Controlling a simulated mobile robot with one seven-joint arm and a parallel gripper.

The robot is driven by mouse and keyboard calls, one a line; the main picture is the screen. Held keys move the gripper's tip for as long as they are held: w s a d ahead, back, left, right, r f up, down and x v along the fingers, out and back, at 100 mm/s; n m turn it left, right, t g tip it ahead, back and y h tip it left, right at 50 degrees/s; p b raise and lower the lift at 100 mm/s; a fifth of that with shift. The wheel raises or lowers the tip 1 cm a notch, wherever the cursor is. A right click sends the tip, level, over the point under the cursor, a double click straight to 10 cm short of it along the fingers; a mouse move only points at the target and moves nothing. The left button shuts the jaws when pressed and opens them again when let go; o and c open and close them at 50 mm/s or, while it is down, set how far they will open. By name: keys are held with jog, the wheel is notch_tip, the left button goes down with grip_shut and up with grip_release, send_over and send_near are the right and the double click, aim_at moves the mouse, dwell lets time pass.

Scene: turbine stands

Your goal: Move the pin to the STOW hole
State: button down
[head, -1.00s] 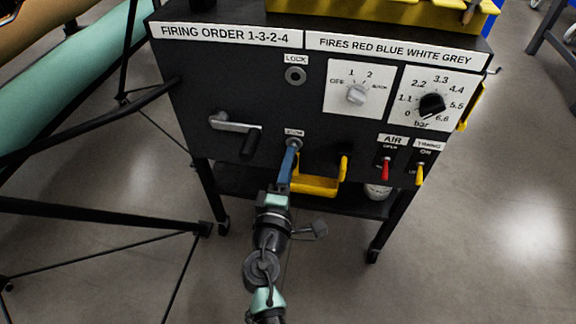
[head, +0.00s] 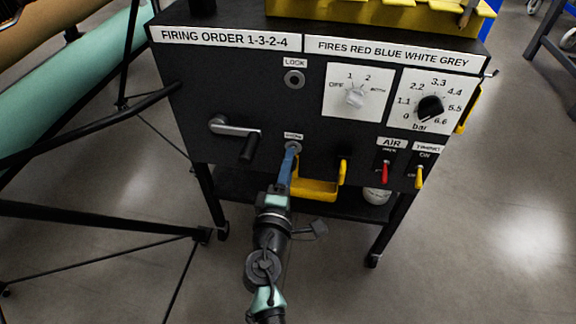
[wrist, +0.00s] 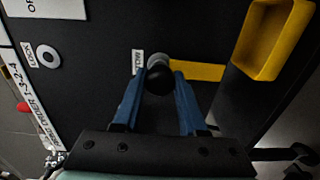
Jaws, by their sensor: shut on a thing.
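The pin (wrist: 159,82) shows a round black knob in the wrist view, between the blue fingers of my gripper (wrist: 158,92). My gripper is shut on it. Behind the knob is a grey collar at the lower hole, beside a small label (wrist: 138,62) too small to read surely. I cannot tell how deep the pin sits. In the head view my gripper (head: 291,153) reaches the lower hole's grey ring (head: 293,147), and the fingers hide the pin. The LOCK hole (head: 293,79) above is an empty ring with a dark centre; it also shows in the wrist view (wrist: 47,56).
A crank handle (head: 236,136) is left of my gripper on the black panel. A yellow tray (head: 314,189) sits close at right. Red (head: 384,173) and yellow (head: 419,177) switches and two dials are farther right. Black tubular frames stand at left.

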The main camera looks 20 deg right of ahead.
jog(key=shift+w+d+r, duration=0.2)
jog(key=shift+r, duration=0.05)
jog(key=c, duration=0.7)
grip_release()
jog(key=shift+d, duration=0.1)
jog(key=o, duration=0.3)
jog(key=shift+w+d+f, duration=0.1)
jog(key=shift+w+f, duration=0.1)
jog(key=shift+f, duration=0.15)
jog(key=shift+r, duration=0.1)
jog(key=shift+o, duration=0.9)
jog(key=shift+s, duration=0.1)
jog(key=shift+a, duration=0.2)
jog(key=v, duration=0.7)
